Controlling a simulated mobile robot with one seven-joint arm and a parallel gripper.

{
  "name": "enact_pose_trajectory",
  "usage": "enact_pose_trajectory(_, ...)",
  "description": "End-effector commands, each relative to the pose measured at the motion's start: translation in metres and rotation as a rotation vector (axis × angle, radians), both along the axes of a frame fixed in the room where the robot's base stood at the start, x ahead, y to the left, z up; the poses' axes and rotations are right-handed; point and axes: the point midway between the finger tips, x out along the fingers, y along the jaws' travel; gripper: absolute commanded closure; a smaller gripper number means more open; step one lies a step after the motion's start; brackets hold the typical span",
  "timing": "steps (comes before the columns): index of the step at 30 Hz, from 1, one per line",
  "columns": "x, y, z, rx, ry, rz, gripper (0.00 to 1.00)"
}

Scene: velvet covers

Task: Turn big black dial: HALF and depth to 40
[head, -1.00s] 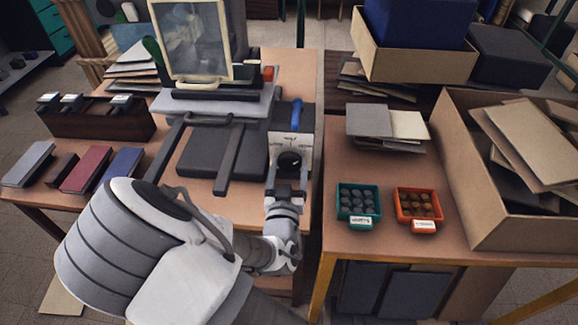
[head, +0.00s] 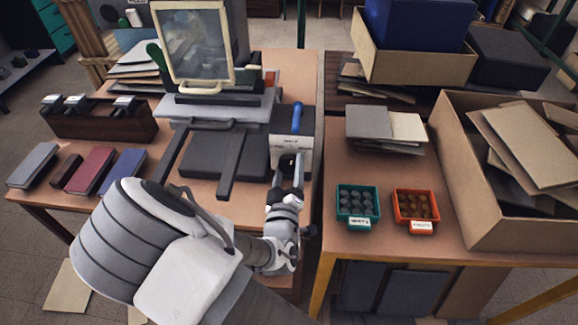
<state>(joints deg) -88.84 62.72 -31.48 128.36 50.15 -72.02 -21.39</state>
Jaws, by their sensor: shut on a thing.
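The big black dial (head: 287,161) sits on the light front panel of a grey control box (head: 291,119) at the right of the machine. My gripper (head: 289,170) reaches the panel from below and is shut on the dial. The fingers cover most of the dial, so its pointer and the scale around it are hidden. The panel's printed marks are too small to read. A blue lever (head: 297,116) stands upright on top of the box.
The machine's dark plate and grey arms (head: 212,160) lie just left of the box. A teal tray (head: 358,203) and an orange tray (head: 416,208) of round pieces stand on the right table. A cardboard box (head: 500,222) is at far right. Books (head: 90,170) lie at left.

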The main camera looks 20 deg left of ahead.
Motion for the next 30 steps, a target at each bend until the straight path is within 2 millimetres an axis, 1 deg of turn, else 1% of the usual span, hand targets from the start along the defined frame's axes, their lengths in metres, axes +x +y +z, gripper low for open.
enact_pose_trajectory(6, 0.0002, 0.0002, 0.0004, -0.125, -0.040, 0.000, 0.81)
enact_pose_trajectory(12, 0.0004, 0.0001, -0.0001, -0.191, -0.061, -0.002, 0.81)
enact_pose_trajectory(29, 0.0005, -0.0003, -0.0005, -0.219, -0.070, -0.003, 0.81)
enact_pose_trajectory(30, 0.0006, -0.0004, -0.0004, -0.218, -0.069, -0.003, 0.22)
